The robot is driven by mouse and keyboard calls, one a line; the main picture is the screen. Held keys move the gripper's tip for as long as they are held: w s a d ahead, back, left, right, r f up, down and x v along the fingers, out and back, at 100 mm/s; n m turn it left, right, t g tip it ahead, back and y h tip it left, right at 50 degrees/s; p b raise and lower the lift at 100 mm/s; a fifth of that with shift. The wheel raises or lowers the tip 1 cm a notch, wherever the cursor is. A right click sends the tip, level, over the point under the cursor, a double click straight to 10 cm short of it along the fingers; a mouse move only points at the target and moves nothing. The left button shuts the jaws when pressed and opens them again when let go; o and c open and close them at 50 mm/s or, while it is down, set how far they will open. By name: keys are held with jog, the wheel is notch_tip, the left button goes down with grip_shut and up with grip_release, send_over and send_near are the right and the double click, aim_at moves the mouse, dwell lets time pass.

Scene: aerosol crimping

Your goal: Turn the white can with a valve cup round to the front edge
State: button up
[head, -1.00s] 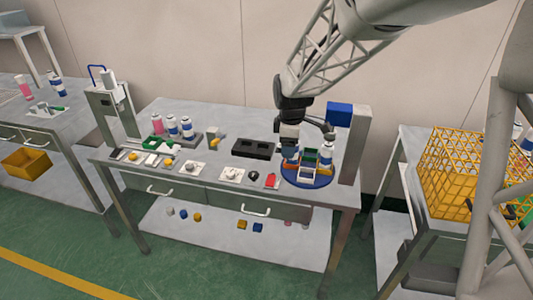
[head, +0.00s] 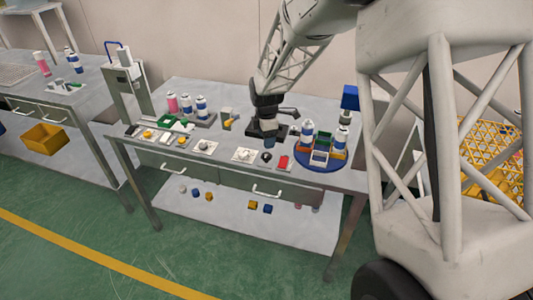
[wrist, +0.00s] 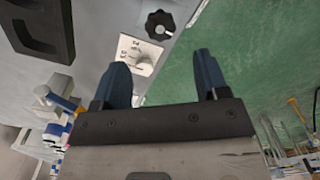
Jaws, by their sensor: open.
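A round blue turntable (head: 318,168) sits at the right end of the bench. On it stand two white cans with blue bands, one at back left (head: 307,133) and one at back right (head: 341,137), both upright. Small coloured bins (head: 320,157) are in front of them. Which can has a valve cup is too small to tell. My gripper (head: 268,142) is left of the turntable, apart from the cans. In the wrist view my gripper (wrist: 161,62) is open and empty, its dark blue fingers spread above the bench's front edge.
A black holder block (head: 273,133) is behind my gripper. Dial plates (head: 243,155) and a black knob (wrist: 160,25) lie along the front edge. A red piece (head: 283,162) lies beside the turntable. More cans (head: 186,104) stand at the back left. A blue-topped post (head: 350,98) rises behind the turntable.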

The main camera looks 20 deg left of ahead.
aim_at(266, 155)
jog(key=shift+f, duration=0.15)
jog(key=shift+f, duration=3.75)
jog(key=c, duration=0.9)
jog(key=shift+c, duration=0.2)
jog(key=shift+m, duration=0.3)
